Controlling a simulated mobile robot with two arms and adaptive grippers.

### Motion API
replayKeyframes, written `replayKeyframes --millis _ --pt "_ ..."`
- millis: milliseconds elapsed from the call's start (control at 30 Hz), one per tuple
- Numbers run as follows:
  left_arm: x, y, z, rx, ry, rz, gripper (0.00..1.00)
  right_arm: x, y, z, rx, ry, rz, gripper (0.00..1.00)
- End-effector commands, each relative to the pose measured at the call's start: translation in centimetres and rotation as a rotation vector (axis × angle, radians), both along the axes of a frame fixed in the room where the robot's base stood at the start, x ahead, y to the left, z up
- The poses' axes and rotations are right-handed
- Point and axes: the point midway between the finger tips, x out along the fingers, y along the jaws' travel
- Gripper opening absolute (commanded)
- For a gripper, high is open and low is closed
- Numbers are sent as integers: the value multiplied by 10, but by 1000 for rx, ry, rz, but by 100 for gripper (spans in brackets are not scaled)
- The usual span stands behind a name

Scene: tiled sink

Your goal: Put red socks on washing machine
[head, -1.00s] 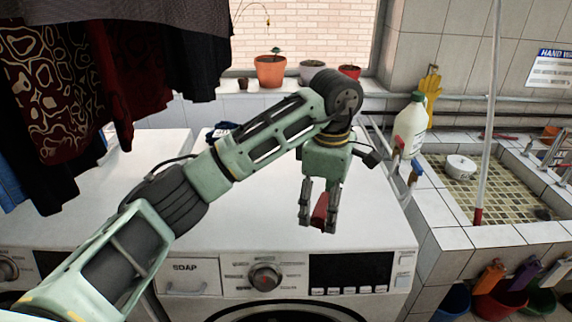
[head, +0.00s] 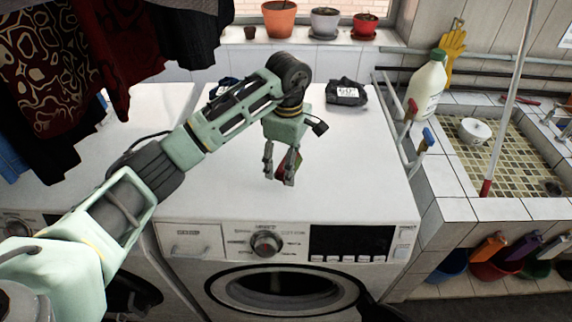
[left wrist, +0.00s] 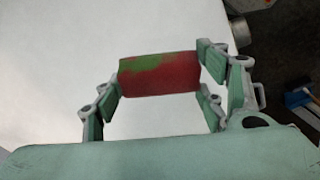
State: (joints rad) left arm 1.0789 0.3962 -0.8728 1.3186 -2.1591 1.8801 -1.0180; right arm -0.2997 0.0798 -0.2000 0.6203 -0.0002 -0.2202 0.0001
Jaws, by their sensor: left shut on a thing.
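My left gripper (head: 280,176) is shut on a small rolled red thing with a green patch, which looks like the red socks (head: 288,162). In the left wrist view the red roll (left wrist: 160,78) spans between the fingers (left wrist: 160,92). The gripper points down over the white top of the washing machine (head: 340,150), around its middle. I cannot tell whether the roll touches the top. My right gripper is not in view.
A black bundle with a white label (head: 346,92) and a dark blue item (head: 222,88) lie at the back of the machine top. A white bottle (head: 427,84) stands right, beside the tiled sink (head: 500,165). Dark clothes (head: 110,45) hang at left.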

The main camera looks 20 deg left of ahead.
Motion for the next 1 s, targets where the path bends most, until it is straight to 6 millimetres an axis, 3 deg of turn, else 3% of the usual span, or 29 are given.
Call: replayKeyframes --millis 167,367,800,833,1000 --pt "0 5 -11 -1 4 -1 40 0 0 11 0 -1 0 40" --pt "0 5 -38 -1 2 1 40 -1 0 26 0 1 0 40" --pt "1 5 -48 1 -1 0 40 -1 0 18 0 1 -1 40" --pt "1 5 -47 1 -1 0 68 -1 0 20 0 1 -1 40" --pt "1 5 -46 0 0 0 83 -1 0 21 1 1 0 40"
